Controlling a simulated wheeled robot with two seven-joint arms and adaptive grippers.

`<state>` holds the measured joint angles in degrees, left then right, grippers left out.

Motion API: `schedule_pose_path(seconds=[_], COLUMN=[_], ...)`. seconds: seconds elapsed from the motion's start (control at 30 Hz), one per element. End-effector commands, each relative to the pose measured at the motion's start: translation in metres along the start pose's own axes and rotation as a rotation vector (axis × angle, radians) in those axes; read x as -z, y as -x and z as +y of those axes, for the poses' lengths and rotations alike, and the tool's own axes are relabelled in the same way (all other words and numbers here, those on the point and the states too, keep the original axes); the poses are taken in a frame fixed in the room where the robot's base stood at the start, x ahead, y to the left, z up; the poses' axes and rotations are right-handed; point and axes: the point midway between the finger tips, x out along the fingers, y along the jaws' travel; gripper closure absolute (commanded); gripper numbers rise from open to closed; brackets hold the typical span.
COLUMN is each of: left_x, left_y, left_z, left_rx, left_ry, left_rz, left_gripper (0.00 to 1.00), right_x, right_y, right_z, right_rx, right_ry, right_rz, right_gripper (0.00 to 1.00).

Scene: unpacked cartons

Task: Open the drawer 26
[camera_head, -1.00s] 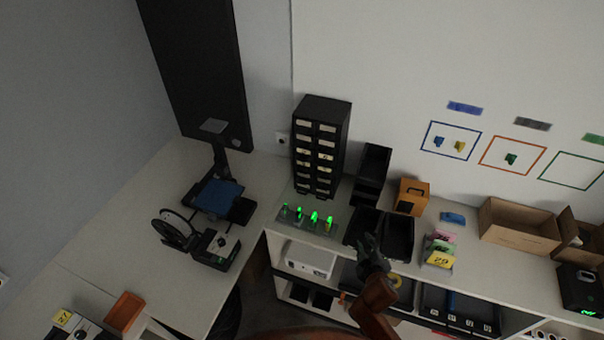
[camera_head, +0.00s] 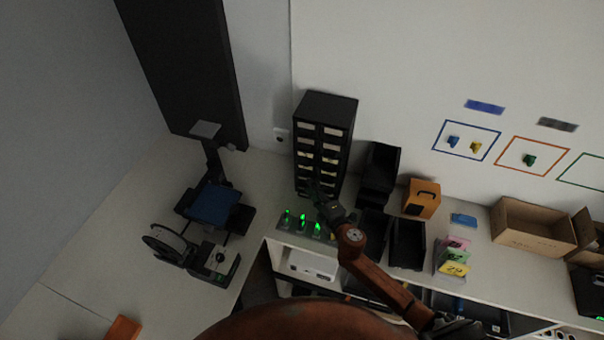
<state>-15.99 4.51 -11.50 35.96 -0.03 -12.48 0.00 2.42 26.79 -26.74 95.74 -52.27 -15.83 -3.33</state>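A black drawer cabinet (camera_head: 322,104) with two columns of small drawers, each with a pale label, stands on the bench against the wall. The label numbers are too small to read, so I cannot tell which drawer is 26. No drawer is clearly pulled out. My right gripper (camera_head: 316,190) is at the cabinet's front, by the lowest drawers, and hides part of them. I cannot tell if it touches the cabinet or whether its dark fingers are open. My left gripper is not in view.
A row of green-lit items (camera_head: 303,224) stands just in front of the cabinet. Black bins (camera_head: 408,243) and an orange box (camera_head: 422,198) stand to its right, then coloured number cards (camera_head: 453,256) and a cardboard box (camera_head: 531,232). A desk with a device (camera_head: 213,203) is at left.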

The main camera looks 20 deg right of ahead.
Motion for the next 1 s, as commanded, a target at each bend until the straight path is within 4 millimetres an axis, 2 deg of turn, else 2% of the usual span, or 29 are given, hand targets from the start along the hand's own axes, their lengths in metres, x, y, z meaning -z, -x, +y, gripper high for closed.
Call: schedule_pose_path(seconds=[0.03, 0.13, 0.3, 0.43, 0.6, 0.7, 0.77, 1.0], left_x=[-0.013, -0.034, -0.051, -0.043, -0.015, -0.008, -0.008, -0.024], left_y=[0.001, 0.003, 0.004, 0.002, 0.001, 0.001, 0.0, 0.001], left_z=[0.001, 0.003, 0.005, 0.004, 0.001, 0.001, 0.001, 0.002], left_rx=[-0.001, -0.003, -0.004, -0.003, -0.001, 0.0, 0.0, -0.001], left_ry=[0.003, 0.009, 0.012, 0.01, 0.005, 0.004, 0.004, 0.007], left_rz=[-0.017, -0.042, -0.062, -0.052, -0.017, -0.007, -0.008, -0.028], left_gripper=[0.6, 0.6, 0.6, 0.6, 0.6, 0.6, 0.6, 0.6], right_x=[0.001, -0.001, -0.001, -0.002, 0.0, 0.0, 0.0, -0.001], right_y=[-0.008, -0.025, -0.049, -0.06, -0.064, -0.064, -0.064, -0.064], right_z=[0.001, 0.001, 0.001, 0.001, 0.001, 0.001, 0.001, 0.001], right_rx=[-0.001, -0.001, -0.002, -0.001, -0.001, -0.001, -0.001, 0.0], right_ry=[-0.001, -0.002, -0.003, -0.003, -0.003, -0.003, -0.003, -0.003], right_rz=[0.0, -0.003, -0.004, -0.004, -0.001, -0.002, -0.002, -0.002], right_gripper=[0.76, 0.76, 0.76, 0.76, 0.76, 0.76, 0.76, 0.91])
